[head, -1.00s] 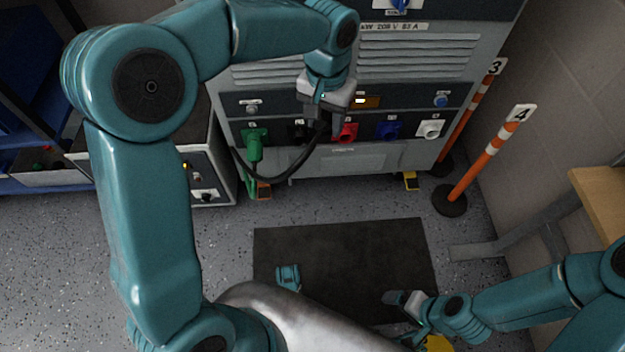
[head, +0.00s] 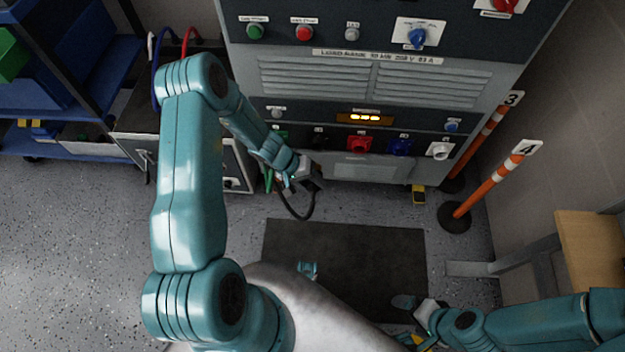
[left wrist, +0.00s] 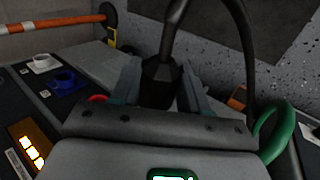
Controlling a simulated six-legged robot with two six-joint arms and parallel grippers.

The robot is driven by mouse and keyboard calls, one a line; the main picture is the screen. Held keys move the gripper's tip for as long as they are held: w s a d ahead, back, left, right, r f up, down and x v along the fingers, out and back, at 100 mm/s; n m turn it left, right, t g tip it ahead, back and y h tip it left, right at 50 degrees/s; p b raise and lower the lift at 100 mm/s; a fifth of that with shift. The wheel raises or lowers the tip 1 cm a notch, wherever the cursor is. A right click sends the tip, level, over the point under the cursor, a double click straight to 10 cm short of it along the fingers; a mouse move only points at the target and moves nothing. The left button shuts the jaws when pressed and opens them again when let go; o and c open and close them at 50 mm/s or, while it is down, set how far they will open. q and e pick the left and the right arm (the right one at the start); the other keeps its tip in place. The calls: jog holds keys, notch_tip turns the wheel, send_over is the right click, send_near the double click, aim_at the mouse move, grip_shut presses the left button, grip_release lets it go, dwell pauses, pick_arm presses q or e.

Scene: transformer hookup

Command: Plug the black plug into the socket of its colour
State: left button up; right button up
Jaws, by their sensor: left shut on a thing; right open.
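My left gripper (head: 312,183) is shut on the black plug (left wrist: 160,78), out in front of and below the socket row. The plug sits between both fingers in the left wrist view, its black cable rising from it. In the head view the gripper mostly hides the plug, and the cable (head: 297,214) hangs in a loop below. The black socket (head: 319,136) is in the panel's lower row, between the green socket (head: 279,135) and red socket (head: 360,144); the plug is apart from it. My right gripper (head: 418,308) is open and empty over the dark mat.
The blue socket (head: 400,147) and white socket (head: 440,151) continue the row. A green cable (left wrist: 277,130) is close to my left gripper. Orange striped posts (head: 490,183) stand right of the cabinet. A dark mat (head: 345,250) covers the floor in front.

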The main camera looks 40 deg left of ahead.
pick_arm(q)
jog(key=shift+f, duration=0.15)
jog(key=shift+f+b, duration=0.1)
jog(key=shift+b, duration=0.35)
jog(key=shift+f+b, duration=0.15)
jog(key=shift+b, duration=0.75)
jog(key=shift+w+a+r+p, duration=0.25)
jog(key=shift+w+r+p, duration=0.2)
jog(key=shift+p, duration=0.45)
jog(key=w+a, duration=0.1)
jog(key=w, duration=0.2)
jog(key=shift+a+f+p, duration=0.15)
jog(key=shift+a+p, duration=0.25)
jog(key=shift+w+a, duration=0.4)
jog(key=shift+w, duration=0.15)
